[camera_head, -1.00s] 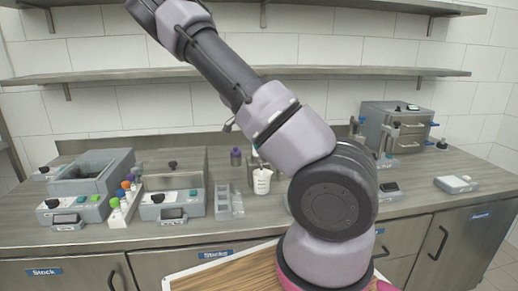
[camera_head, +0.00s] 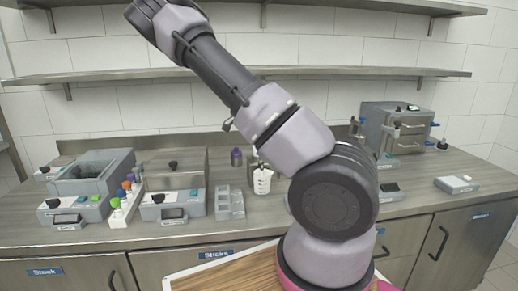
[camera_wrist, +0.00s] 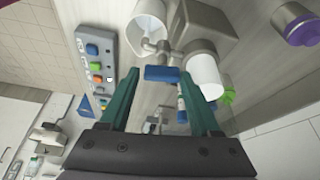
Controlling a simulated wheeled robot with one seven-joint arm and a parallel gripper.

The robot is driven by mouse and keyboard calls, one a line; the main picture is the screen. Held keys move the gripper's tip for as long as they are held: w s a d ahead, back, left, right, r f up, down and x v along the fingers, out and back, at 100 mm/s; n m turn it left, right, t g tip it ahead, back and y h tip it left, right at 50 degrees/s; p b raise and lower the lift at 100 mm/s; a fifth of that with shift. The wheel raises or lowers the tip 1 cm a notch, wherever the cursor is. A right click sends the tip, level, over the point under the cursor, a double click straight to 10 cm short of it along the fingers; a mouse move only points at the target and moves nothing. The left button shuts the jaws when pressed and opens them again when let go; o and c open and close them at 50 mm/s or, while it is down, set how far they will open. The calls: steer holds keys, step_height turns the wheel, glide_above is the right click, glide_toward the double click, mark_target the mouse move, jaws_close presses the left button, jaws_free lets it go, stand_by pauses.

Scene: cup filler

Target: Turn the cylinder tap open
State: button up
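In the wrist view my gripper (camera_wrist: 158,76) is open, its two green fingers apart. A blue bar-shaped handle (camera_wrist: 162,73) shows between the fingertips, with a gap on its left side. I cannot tell whether a finger touches it. Beyond it is a grey fixture (camera_wrist: 208,30) with a white cylinder (camera_wrist: 205,76) and a white cup-like part (camera_wrist: 149,30). A smaller blue-tipped metal part (camera_wrist: 182,114) shows nearer my palm. I cannot tell for certain which blue part is the cylinder tap. In the head view my gripper is out of the picture.
A panel with coloured buttons (camera_wrist: 95,65) lies left of my fingers, and a purple-capped item (camera_wrist: 300,28) is at the upper right. In the head view a white beaker (camera_head: 262,181) stands beside my arm. Grey boxes (camera_head: 92,187) and a sample rack (camera_head: 229,203) occupy the counter's left.

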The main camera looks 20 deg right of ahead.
steer(key=shift+w+d+r+n, duration=0.1)
steer(key=shift+d+n, duration=0.05)
steer(key=shift+n, duration=0.15)
steer(key=n+t, duration=0.2)
steer(key=n, duration=0.3)
steer(key=n+t+y, duration=0.1)
steer(key=n, duration=0.3)
steer(key=shift+w, duration=0.1)
steer(key=n+t+y, duration=0.1)
steer(key=n, duration=0.2)
steer(key=shift+d+n, duration=0.1)
steer(key=shift+n, duration=0.3)
steer(key=shift+s+a+r+n+t, duration=0.1)
steer(key=shift+s+a+n+t, duration=0.2)
steer(key=shift+s+a, duration=0.05)
steer(key=shift+d+n+y, duration=0.2)
steer(key=shift+n+y, duration=0.2)
steer(key=shift+d+n, duration=0.1)
steer(key=shift+n, duration=0.5)
